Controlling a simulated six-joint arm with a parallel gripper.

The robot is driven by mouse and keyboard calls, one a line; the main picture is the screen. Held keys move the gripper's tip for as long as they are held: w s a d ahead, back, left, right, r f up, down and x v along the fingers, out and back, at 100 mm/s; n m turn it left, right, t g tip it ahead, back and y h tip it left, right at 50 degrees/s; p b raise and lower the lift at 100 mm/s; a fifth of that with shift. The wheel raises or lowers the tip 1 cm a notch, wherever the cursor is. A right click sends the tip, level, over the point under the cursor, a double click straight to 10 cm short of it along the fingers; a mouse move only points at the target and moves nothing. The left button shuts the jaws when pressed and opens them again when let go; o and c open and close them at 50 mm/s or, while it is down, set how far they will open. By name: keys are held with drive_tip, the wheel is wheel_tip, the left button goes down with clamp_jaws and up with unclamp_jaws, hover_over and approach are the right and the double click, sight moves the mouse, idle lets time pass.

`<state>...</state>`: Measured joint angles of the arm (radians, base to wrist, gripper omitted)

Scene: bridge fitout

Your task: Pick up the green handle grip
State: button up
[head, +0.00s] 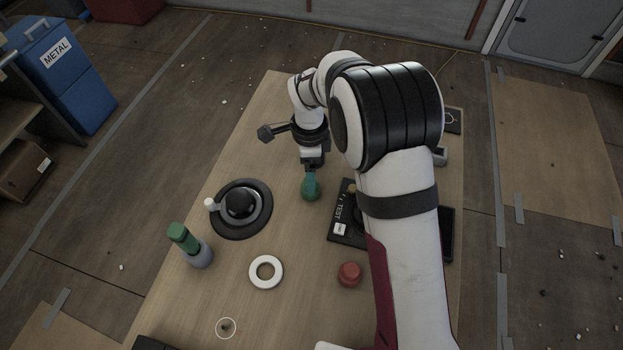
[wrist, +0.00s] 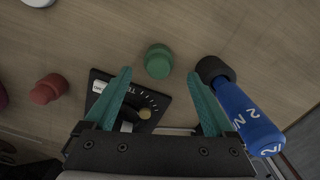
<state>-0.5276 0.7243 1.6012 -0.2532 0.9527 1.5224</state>
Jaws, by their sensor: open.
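The green handle grip (wrist: 158,61) is a short, rounded green piece with a narrower top, standing on the wooden table in the wrist view. In the head view the green grip (head: 311,194) is just below my gripper (head: 312,176), whose fingers partly cover it. In the wrist view my gripper (wrist: 159,74) is open, its two teal fingers spread wide. The grip appears between and just beyond the fingertips, with clear space on both sides. I cannot tell the exact height of the fingertips above it.
A black test panel (head: 344,235) with a dial lies right of the grip. A red knob (head: 349,274), white ring (head: 266,272), black round base (head: 240,229) and green-topped grey cylinder (head: 197,253) stand nearby. The wrist view shows a blue cylinder (wrist: 245,115) close to the right finger.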

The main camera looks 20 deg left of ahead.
wheel_tip(320, 180, down, 6)
drive_tip(key=shift+d+r, duration=0.1)
clamp_jaws()
idle(0.5)
